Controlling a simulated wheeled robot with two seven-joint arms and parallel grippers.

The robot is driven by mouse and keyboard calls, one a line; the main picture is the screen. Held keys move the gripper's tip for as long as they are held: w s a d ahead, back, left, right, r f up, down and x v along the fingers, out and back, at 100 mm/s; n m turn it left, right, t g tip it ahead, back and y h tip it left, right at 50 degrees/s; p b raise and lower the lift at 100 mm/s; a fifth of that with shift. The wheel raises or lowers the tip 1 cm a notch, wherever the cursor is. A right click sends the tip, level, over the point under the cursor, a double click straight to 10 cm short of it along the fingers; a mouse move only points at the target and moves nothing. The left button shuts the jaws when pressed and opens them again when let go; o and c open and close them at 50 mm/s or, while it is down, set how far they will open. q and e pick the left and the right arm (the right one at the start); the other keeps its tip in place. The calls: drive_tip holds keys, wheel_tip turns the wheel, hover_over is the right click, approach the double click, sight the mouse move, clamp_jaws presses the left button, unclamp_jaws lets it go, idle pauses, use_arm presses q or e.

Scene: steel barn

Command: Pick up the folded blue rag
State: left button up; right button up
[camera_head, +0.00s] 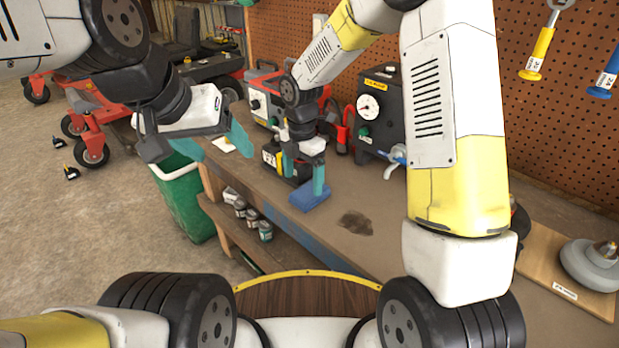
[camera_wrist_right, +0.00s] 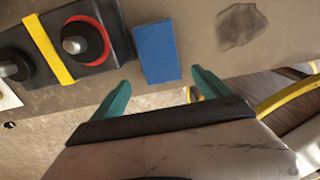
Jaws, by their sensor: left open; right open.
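The folded blue rag (camera_head: 309,196) lies flat on the workbench near its front edge, in the middle of the head view. It also shows in the right wrist view (camera_wrist_right: 156,53) as a blue rectangle just beyond the fingertips. My right gripper (camera_head: 303,181) is open above the rag, with its teal fingers pointing down. In the right wrist view its fingertips (camera_wrist_right: 160,78) stand on either side of the rag's near end, and nothing is between them. My left gripper (camera_head: 192,140) is open and empty, off the bench's far left end over the green bin.
A battery (camera_wrist_right: 80,38) with terminals and a yellow strap sits close left of the rag. A dark stain (camera_head: 356,222) marks the bench to the right. A black box with a gauge (camera_head: 380,110) stands behind. Cans (camera_head: 253,218) sit on the lower shelf.

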sight(305, 193)
drive_tip(key=f, duration=0.5)
drive_tip(key=shift+w+d+f, duration=0.1)
drive_tip(key=shift+w+d, duration=0.05)
drive_tip(key=shift+d, duration=0.2)
drive_tip(key=c, duration=1.5)
drive_tip(key=shift+o, duration=0.2)
drive_tip(key=shift+r, duration=0.65)
wheel_tip(305, 193, up, 2)
drive_tip(key=shift+r, duration=0.15)
drive_tip(key=s+d, duration=0.3)
drive_tip(key=s, duration=0.1)
drive_tip(key=s+d+r, duration=0.1)
drive_tip(key=s+d, duration=0.2)
drive_tip(key=s, duration=0.1)
drive_tip(key=s+d, duration=0.3)
drive_tip(key=s, duration=0.1)
drive_tip(key=shift+s+d+r, duration=0.25)
drive_tip(key=shift+s+d, duration=0.05)
drive_tip(key=shift+s, duration=0.1)
